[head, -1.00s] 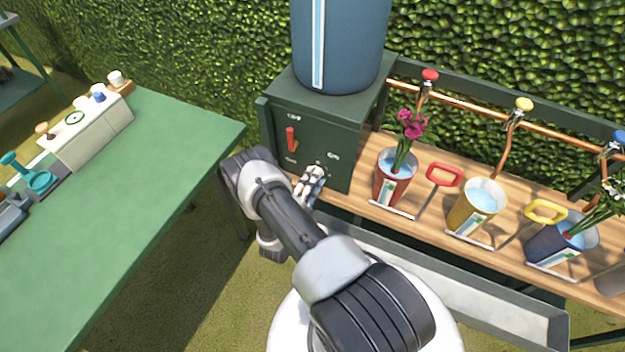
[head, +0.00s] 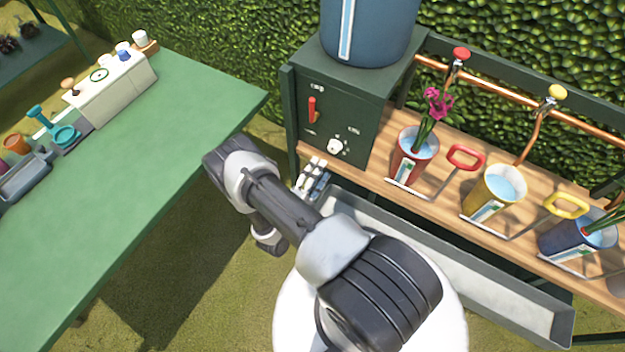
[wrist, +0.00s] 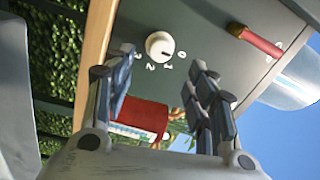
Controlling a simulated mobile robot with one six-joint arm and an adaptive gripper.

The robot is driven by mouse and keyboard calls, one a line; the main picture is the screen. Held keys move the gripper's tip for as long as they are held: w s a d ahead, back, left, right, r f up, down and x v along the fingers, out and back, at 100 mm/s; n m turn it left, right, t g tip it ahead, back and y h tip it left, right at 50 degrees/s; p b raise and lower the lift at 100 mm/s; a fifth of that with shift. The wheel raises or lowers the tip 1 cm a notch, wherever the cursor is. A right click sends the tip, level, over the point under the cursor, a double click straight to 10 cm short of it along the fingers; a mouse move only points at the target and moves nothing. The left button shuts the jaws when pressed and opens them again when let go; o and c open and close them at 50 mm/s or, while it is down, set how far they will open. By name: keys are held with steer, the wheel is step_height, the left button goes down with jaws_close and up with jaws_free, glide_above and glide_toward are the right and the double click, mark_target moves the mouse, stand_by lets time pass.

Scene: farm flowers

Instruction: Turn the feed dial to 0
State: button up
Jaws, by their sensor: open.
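The feed dial (head: 335,146) is a white round knob on the front of the dark green box (head: 350,108). In the wrist view the dial (wrist: 160,46) shows whole, with digits around it and a short dark mark toward its right side, near the 0 and 1; I cannot tell its exact setting. My gripper (head: 312,180) is just below and left of the dial, apart from it. In the wrist view my gripper (wrist: 160,82) is open and empty, its fingers either side below the dial.
A red lever (head: 312,108) sits above and left of the dial. A red bucket (head: 413,155) with pink flowers stands right of the box on the wooden bench (head: 450,190). A grey trough (head: 430,250) runs below. A green table (head: 140,180) is at left.

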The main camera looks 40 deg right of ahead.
steer(key=v, duration=0.4)
stand_by(0.5)
step_height(320, 180, up, 25)
steer(key=s+m+g+y, duration=0.2)
steer(key=m+g+y, duration=0.2)
steer(key=m+g, duration=1.25)
steer(key=s+a+r+m+t+y, duration=0.6)
steer(key=a+r+m+t, duration=0.1)
steer(key=m, duration=0.6)
steer(key=s+a+r+m+t+y, duration=0.7)
steer(key=a+r+m, duration=0.2)
steer(key=m, duration=0.4)
steer(key=shift+s+r, duration=0.15)
steer(key=shift+r, duration=0.35)
